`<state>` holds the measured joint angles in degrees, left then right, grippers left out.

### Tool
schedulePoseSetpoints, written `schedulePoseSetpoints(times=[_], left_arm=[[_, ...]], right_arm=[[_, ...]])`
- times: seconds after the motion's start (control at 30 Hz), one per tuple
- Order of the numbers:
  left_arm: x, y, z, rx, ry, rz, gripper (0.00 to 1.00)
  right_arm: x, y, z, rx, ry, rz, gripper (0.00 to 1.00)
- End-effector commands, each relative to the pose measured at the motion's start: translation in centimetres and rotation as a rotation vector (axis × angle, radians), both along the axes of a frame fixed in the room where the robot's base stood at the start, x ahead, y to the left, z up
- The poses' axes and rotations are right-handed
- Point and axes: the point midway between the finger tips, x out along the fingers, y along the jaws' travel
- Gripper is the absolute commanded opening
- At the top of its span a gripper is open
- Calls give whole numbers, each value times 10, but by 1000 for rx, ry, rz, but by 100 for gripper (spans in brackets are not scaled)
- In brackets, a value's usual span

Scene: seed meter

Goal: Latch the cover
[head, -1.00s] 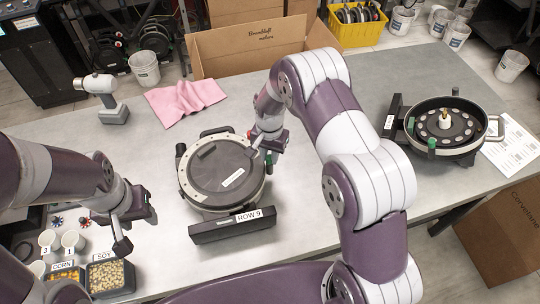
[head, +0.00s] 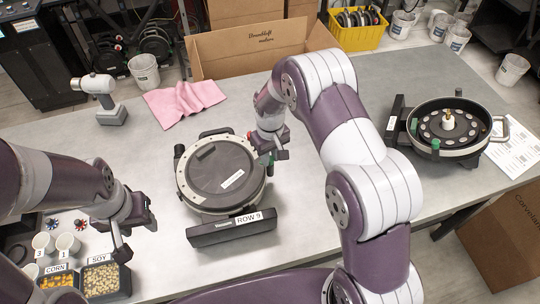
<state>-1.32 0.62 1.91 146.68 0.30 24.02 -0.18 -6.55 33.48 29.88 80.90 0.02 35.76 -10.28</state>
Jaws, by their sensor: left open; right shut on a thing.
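The seed meter labelled ROW 9 (head: 238,218) sits on the grey table with its round dark cover (head: 218,172) lying on top, inside a pale rim. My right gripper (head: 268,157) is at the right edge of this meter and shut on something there. My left gripper (head: 123,248) is open and empty, above the table to the left of the meter and near the seed boxes.
A second, open meter (head: 447,125) stands at the right. A pink cloth (head: 184,102), a drill-like tool (head: 104,98) and a cardboard box (head: 262,45) are behind. Corn (head: 60,281) and soy (head: 101,279) boxes and cups (head: 68,243) are at front left. Bare table surrounds the ROW 9 meter.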

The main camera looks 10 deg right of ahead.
Motion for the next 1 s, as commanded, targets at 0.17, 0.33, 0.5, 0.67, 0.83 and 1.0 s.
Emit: schedulePoseSetpoints(times=[0.17, 0.33, 0.5, 0.67, 0.83, 1.0], left_arm=[[0, 0, -2, 0, 0, 0, 47], [0, 0, -3, 0, 0, 0, 47], [0, 0, -4, 0, 0, 0, 47], [0, 0, -4, 0, 0, 0, 47], [0, 0, -4, 0, 0, 0, 47], [0, 0, -4, 0, 0, 0, 47]], right_arm=[[1, 0, 1, 0, -3, 103, 0], [1, 0, 1, 0, -3, 170, 0], [1, 0, 1, 0, -3, 206, 0], [1, 0, 1, 0, -3, 217, 0], [1, 0, 1, 0, -3, 218, 0], [1, -1, 1, 0, -3, 218, 27]])
